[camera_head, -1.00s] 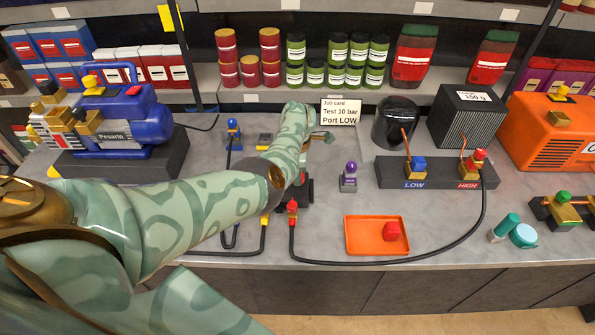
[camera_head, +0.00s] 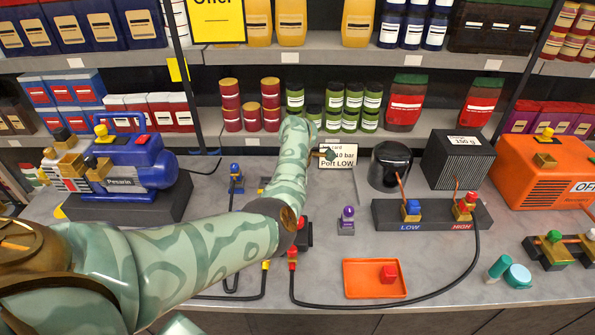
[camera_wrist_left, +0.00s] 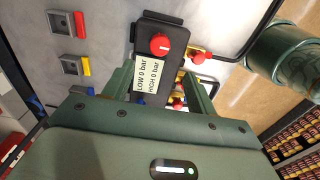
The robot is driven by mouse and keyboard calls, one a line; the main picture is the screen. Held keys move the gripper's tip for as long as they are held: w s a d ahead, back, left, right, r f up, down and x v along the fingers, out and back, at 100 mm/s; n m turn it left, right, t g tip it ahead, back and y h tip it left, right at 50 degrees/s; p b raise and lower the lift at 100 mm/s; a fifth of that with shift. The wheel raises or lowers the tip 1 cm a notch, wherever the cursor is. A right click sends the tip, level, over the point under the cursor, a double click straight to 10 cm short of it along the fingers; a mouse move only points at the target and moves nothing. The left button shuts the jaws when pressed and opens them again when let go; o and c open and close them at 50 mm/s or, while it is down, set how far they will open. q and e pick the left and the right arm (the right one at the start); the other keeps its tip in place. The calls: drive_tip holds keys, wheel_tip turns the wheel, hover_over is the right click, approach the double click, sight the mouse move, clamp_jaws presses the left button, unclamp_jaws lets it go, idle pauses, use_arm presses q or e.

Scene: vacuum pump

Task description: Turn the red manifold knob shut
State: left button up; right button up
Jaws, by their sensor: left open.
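The manifold is a dark block; in the left wrist view its body (camera_wrist_left: 146,28) carries a round red knob (camera_wrist_left: 160,43) with a pale mark. A display (camera_wrist_left: 152,77) beside the knob reads LOW 0 bar, HIGH 0 bar. My left gripper (camera_wrist_left: 158,72) is open, its two fingers either side of the display, with the red knob beyond the fingertips and not between them. Blue and red parts show between the fingers, partly hidden. In the head view my left arm covers most of the manifold (camera_head: 307,236). My right gripper is not in view.
A red hose fitting (camera_head: 292,258) sits near the manifold. An orange tray (camera_head: 350,290) holds a red cube (camera_head: 388,273). A purple-topped part (camera_head: 347,220) stands right of the arm. The LOW/HIGH block (camera_head: 432,226), blue pump (camera_head: 128,165) and job card (camera_head: 338,178) stand farther out.

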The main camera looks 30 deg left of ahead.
use_arm(q)
wheel_tip(320, 180, up, 6)
drive_tip(key=shift+f+p, duration=0.25)
drive_tip(key=shift+p, duration=0.3)
drive_tip(key=shift+f, duration=0.15)
